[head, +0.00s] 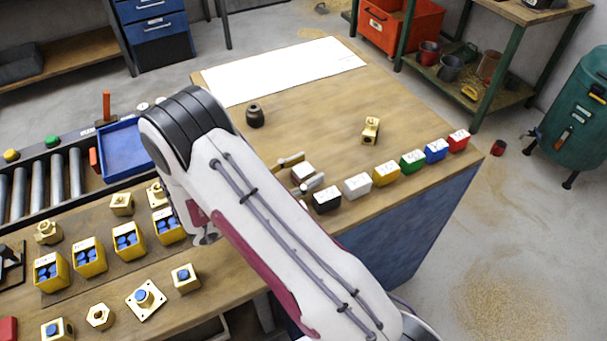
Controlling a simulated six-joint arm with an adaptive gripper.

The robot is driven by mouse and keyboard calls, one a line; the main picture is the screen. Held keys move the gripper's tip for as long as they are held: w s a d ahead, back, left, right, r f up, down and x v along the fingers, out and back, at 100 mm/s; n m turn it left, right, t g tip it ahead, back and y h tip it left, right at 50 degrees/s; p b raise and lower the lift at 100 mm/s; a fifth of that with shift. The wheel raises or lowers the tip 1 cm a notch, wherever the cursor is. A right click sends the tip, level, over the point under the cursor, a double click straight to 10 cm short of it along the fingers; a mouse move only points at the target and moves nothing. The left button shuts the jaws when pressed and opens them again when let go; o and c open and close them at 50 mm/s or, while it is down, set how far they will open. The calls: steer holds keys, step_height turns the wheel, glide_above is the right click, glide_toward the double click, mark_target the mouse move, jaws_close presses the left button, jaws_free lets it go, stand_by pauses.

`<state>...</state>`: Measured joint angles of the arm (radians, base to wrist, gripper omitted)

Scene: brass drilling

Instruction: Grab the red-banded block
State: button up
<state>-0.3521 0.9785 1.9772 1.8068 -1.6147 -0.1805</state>
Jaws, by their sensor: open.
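A red block (458,140) with a white, marked top stands at the far right end of a row of colored blocks, by the table's right edge. It is upright, and nothing touches it. I take it for the red-banded block. My arm crosses the middle of the head view, well to the left of the red block.
Blue (436,151), green (412,162), yellow (386,173), white (357,187) and black (326,200) blocks continue the row leftward. A brass part (370,130) and a dark pot (255,116) stand behind. A white sheet (285,70) lies at the back. Brass parts fill the left front.

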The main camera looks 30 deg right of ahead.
mark_target(304, 169)
steer(key=shift+c, duration=0.3)
jaws_close()
steer(key=shift+r, duration=0.25)
steer(key=shift+r, duration=4.8)
